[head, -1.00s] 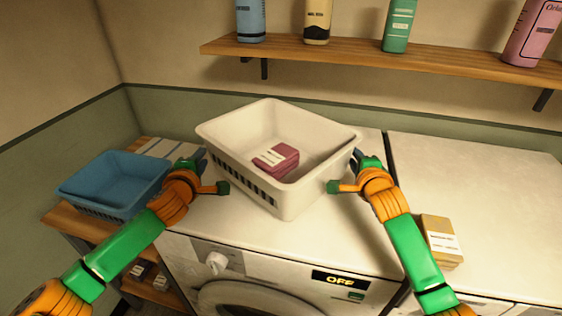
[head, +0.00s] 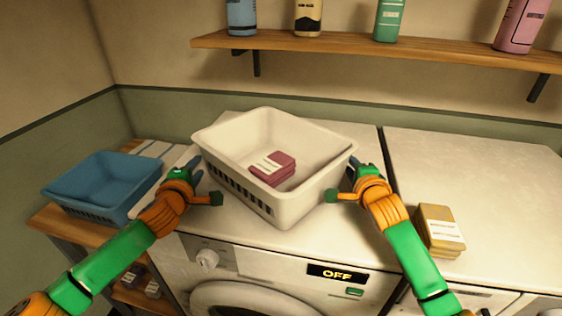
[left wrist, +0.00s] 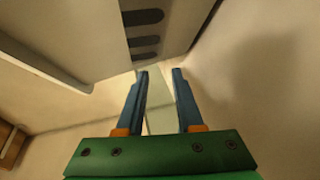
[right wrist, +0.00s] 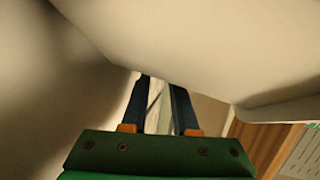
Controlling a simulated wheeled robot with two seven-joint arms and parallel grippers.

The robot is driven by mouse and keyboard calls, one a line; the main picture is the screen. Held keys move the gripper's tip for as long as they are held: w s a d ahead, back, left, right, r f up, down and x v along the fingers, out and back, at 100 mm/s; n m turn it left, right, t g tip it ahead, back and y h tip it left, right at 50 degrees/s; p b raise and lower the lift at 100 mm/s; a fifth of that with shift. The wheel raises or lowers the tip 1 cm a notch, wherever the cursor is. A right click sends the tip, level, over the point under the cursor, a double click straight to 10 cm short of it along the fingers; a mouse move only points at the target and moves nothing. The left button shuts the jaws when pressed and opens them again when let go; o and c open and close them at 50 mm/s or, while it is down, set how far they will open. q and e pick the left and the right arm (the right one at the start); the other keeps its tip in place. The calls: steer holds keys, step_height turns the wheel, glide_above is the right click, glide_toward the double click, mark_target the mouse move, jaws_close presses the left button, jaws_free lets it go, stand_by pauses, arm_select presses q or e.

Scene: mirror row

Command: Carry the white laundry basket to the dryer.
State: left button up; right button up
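The white laundry basket (head: 305,192) sits on the left white machine (head: 250,250), whose display (head: 337,272) reads OFF. I cannot tell from any label which machine is the dryer. A dark red box with a pale label (head: 272,168) lies in the basket. My left gripper (head: 197,168) is beside the basket's left side; its wrist view shows its blue fingers apart and empty near the slotted wall (left wrist: 165,35). My right gripper (head: 357,168) is beside the right side; its fingers are apart, with their tips partly hidden by the basket wall (right wrist: 180,35).
A blue basket (head: 100,185) stands on a wooden rack (head: 60,225) at left. A second white machine (head: 480,190) on the right bears a tan box (head: 440,230) near its front left; the rest of its top is clear. Bottles stand on a wall shelf (head: 350,48).

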arm_select(q)
steer(key=shift+o, duration=0.7)
steer(key=shift+a, duration=0.3)
arm_select(e)
steer(key=shift+s+d+r, duration=0.1)
steer(key=shift+d, duration=0.05)
arm_select(q)
steer(key=shift+a, duration=0.1)
arm_select(e)
steer(key=o, duration=0.4)
steer(key=shift+d, duration=0.1)
steer(key=shift+o, duration=0.2)
arm_select(q)
steer(key=v, duration=1.2)
arm_select(e)
steer(key=shift+d, duration=0.1)
arm_select(q)
steer(key=shift+r, duration=0.1)
arm_select(e)
steer(key=shift+s, duration=0.15)
arm_select(q)
steer(key=shift+s, duration=0.1)
arm_select(e)
steer(key=v, duration=1.1)
steer(key=shift+s+r, duration=0.1)
steer(key=shift+s, duration=0.3)
